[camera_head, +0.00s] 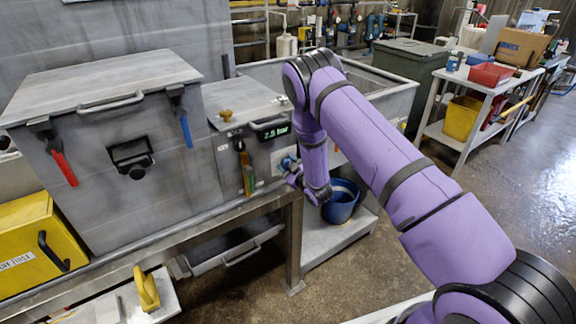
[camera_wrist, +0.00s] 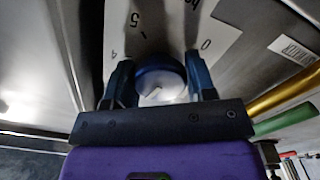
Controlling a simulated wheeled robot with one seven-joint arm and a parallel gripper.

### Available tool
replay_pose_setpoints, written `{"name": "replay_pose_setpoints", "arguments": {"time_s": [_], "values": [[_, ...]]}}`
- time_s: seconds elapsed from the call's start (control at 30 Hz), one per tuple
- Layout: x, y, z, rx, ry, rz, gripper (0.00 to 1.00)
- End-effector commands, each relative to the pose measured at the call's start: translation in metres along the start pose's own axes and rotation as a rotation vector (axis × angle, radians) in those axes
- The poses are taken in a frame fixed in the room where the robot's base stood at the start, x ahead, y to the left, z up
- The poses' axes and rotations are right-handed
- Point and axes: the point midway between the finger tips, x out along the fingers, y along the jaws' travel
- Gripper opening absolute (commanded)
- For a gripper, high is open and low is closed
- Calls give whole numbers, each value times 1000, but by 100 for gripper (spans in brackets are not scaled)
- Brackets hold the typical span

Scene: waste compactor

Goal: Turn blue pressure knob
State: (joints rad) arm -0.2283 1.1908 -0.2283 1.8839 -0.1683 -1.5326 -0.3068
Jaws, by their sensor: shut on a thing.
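The blue pressure knob (camera_wrist: 158,78) sits between the two fingers of my gripper (camera_wrist: 160,88) in the wrist view. It has a pale face with a small pointer mark, in front of a white dial plate (camera_wrist: 168,25) with dark numbers. My fingers are shut on the knob from both sides. In the head view my gripper (camera_head: 290,166) is at the knob on the right part of the control panel (camera_head: 262,150); my arm hides part of it. A green display (camera_head: 276,131) on the panel appears to read "2.9 bar".
Left of the panel is a grey compactor box (camera_head: 105,165) with a red handle (camera_head: 64,168) and a blue handle (camera_head: 186,129). Coloured levers (camera_head: 246,172) hang close to my gripper's left. A blue bucket (camera_head: 341,203) stands below, and a grey basin (camera_head: 385,92) behind.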

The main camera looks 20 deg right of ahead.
Motion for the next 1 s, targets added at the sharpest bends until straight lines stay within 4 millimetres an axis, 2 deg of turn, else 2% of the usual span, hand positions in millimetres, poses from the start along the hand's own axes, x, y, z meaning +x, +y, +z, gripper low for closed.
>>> {"name": "replay_pose_setpoints", "arguments": {"time_s": [0.1, 0.3, 0.67, 0.7, 0.77, 0.8, 1.0], "values": [[-1, 2, 2, 129, -4, 4, 27], [-1, 1, 1, 273, -2, 2, 27], [-1, 0, 1, 296, -2, -1, 27], [-1, 0, 1, 296, -3, -1, 58], [-1, 0, 1, 296, -2, -1, 71], [-1, 0, 1, 296, -2, 0, 76], [0, 0, 0, 295, -1, 0, 76]]}}
